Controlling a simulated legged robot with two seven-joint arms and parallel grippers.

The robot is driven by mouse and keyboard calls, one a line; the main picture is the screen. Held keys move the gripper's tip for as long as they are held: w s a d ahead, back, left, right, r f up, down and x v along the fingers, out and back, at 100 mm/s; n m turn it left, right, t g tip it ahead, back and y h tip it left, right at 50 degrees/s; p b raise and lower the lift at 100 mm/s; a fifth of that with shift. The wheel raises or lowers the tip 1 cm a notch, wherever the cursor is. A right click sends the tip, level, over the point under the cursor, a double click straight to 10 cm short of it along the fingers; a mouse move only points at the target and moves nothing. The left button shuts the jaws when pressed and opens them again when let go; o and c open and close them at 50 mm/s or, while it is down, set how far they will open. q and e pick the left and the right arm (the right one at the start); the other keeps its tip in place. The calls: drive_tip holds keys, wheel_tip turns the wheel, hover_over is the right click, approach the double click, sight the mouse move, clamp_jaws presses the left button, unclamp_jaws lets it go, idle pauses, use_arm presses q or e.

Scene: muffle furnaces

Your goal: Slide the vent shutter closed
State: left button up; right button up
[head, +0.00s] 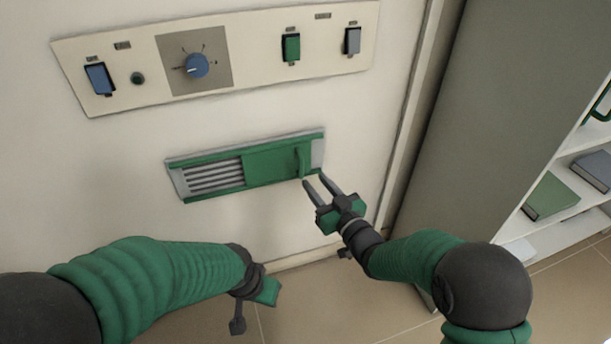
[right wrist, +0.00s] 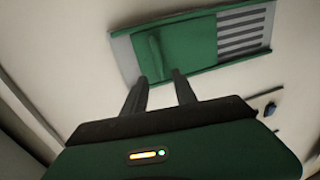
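The green vent shutter (head: 272,162) sits in a grey and green vent frame (head: 176,180) on the pale furnace front. It covers the right part, and dark slats (head: 214,175) show uncovered on the left. The shutter has an upright green handle (head: 301,158) near its right end. My right gripper (head: 314,181) is open and empty, its fingertips just below the handle. In the right wrist view, its two fingers point toward the shutter (right wrist: 188,48) and the handle (right wrist: 156,55).
Above the vent is a control panel (head: 130,83) with a blue dial (head: 197,65) and several switches. A grey cabinet side (head: 460,110) and white shelves (head: 567,232) with books stand at the right. Tiled floor lies below.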

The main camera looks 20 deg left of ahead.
sight(303, 167)
drive_tip(key=b+x, duration=0.2)
drive_tip(key=x, duration=0.4)
drive_tip(key=shift+w+a+f, duration=0.15)
drive_tip(key=shift+w+a, duration=0.2)
drive_tip(key=shift+a, duration=0.05)
drive_tip(key=shift+c, duration=0.3)
clamp_jaws()
idle(0.5)
